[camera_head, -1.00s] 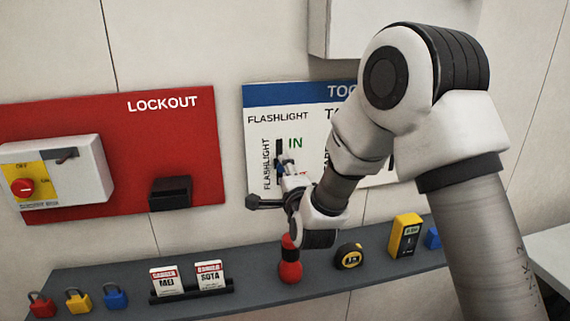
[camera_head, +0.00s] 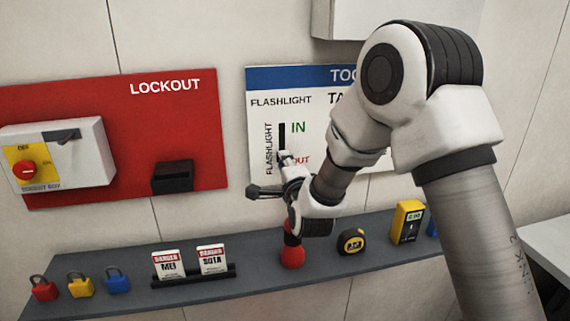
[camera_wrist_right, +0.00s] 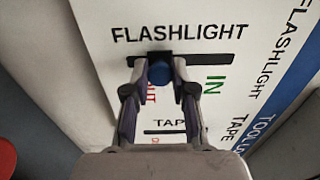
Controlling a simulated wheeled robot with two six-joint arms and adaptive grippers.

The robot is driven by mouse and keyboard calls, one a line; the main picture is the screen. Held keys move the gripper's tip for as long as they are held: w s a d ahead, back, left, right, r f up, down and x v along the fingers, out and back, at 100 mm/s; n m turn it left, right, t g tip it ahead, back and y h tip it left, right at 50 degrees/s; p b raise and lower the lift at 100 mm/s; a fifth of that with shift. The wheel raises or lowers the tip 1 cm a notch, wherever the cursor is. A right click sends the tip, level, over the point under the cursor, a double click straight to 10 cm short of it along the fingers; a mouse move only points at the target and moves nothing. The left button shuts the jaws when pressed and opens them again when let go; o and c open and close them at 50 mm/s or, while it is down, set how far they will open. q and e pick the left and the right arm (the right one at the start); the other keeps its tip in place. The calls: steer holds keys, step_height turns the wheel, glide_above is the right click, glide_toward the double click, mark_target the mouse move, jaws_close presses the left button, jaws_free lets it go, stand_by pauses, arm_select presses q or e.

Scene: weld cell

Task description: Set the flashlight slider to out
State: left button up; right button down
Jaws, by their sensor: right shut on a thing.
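The flashlight slider is a blue knob (camera_wrist_right: 159,72) in a dark slot (camera_wrist_right: 185,60) under the FLASHLIGHT label. In the right wrist view it sits left of the slot's middle, nearer the red OUT mark than the green IN mark (camera_wrist_right: 214,85). My right gripper (camera_wrist_right: 160,75) is shut on this knob, one finger on each side. In the head view the slot (camera_head: 281,135) runs upright beside IN, and my right gripper (camera_head: 284,158) is at its lower part, beside OUT; it mostly hides the knob there. My left gripper is not in view.
The white tool board (camera_head: 258,178) also has a TAPE slot (camera_wrist_right: 165,131). Below is a grey shelf (camera_head: 210,292) with padlocks, danger tags (camera_head: 211,259), a red object (camera_head: 292,256), a tape measure (camera_head: 351,241) and a yellow meter (camera_head: 407,221). The red lockout board (camera_head: 140,130) stands left.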

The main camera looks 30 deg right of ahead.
step_height(320, 180, down, 2)
steer(key=shift+f+b, duration=0.15)
steer(key=shift+b, duration=0.3)
steer(key=c, duration=0.9)
jaws_free()
steer(key=shift+f, duration=0.1)
steer(key=shift+c, duration=0.2)
steer(key=shift+w+d, duration=0.1)
steer(key=shift+d, duration=0.05)
steer(key=v, duration=1.2)
